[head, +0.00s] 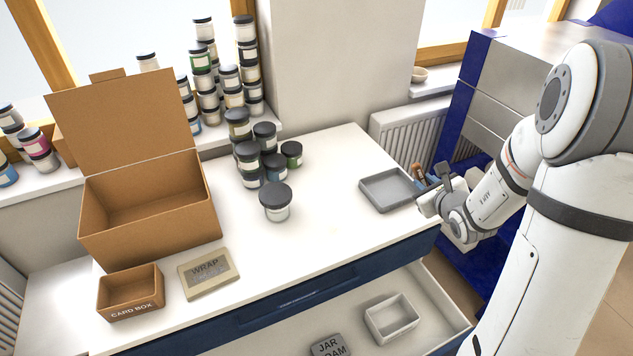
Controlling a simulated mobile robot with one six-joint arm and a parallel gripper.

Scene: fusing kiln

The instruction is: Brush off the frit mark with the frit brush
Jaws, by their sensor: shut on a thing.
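My gripper (434,190) is at the right end of the white worktop, just beside the grey tray. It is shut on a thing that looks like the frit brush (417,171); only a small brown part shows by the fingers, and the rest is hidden. The frit mark cannot be made out clearly; the open worktop (335,185) looks almost plain white from here.
The grey tray (364,197) lies at the worktop's right end. Dark-lidded jars (277,207) stand mid-worktop. An open cardboard box (150,237), small card box (130,296) and wrap packet (208,285) are left. An open drawer (290,335) juts out in front.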

